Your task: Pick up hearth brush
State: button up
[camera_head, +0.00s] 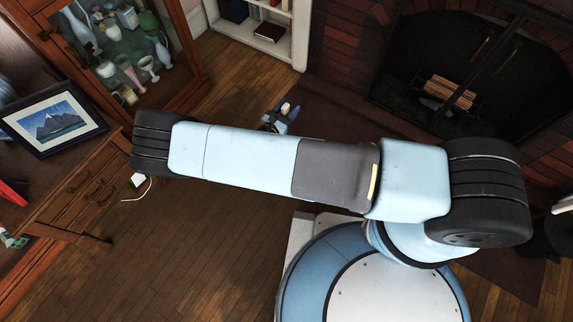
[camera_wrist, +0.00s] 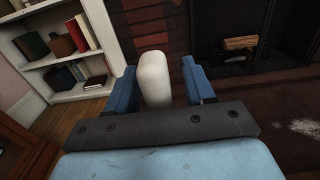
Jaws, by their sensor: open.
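My gripper (camera_head: 280,118) shows beyond my arm in the head view, low over the floor near the hearth. In the wrist view its two blue fingers (camera_wrist: 158,68) are apart. A cream, rounded, upright block (camera_wrist: 153,82) stands between them, closer to the left finger, with a clear gap on the right. It shows as a small pale spot between the fingers in the head view (camera_head: 285,108). It may be part of the hearth brush, but I cannot tell; its lower part is hidden behind my gripper.
A brick fireplace (camera_head: 455,80) with logs stands at the back right, with a dark rug before it. A white bookshelf (camera_head: 298,40) is behind. A glass cabinet (camera_head: 120,45) and a wooden desk (camera_head: 75,195) with a framed picture (camera_head: 52,118) stand left. Wood floor is open between.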

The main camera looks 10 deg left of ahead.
grip_shut()
dwell(0.3)
dwell(1.0)
